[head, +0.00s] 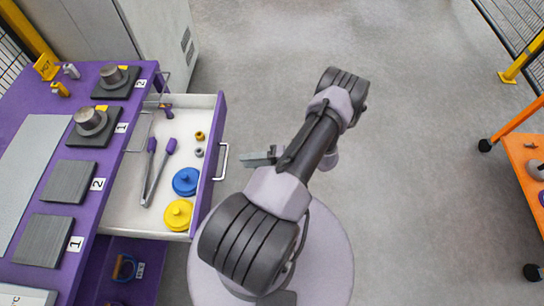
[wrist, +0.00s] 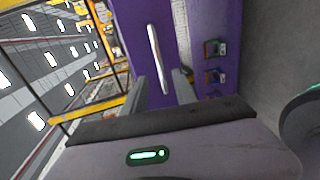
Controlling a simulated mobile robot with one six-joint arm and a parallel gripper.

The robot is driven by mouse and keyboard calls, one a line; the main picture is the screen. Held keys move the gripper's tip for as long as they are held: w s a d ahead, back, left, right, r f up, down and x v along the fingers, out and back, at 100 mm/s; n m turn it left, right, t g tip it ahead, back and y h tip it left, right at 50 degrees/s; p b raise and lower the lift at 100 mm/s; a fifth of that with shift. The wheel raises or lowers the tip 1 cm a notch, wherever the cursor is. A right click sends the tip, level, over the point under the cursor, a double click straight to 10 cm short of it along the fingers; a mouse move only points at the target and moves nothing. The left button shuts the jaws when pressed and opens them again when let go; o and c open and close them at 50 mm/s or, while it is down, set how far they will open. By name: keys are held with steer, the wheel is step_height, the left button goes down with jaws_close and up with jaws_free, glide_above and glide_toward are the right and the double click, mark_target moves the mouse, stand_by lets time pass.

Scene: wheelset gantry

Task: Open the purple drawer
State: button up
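The purple drawer (head: 208,165) of the purple workbench stands pulled out to the right, its white inside showing. Its pale bar handle (head: 224,162) faces my gripper (head: 258,158), with a small gap between the handle and the fingertips. In the wrist view the drawer front (wrist: 185,25) is ahead, and the handle (wrist: 153,52) lies beyond the fingertips, roughly lined up with the space between them. My gripper (wrist: 162,85) is open there, with nothing between its fingers.
The drawer holds a blue lidded disc (head: 186,181), a yellow one (head: 178,214), purple-handled tools (head: 158,170) and small parts. Metal pieces on dark plates (head: 89,120) stand on the bench. An orange table (head: 525,150) is at the right. The floor between is clear.

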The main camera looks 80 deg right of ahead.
steer(key=v, duration=0.8)
steer(key=shift+s+p, duration=0.2)
steer(key=shift+p, duration=0.1)
steer(key=shift+d+r, duration=0.1)
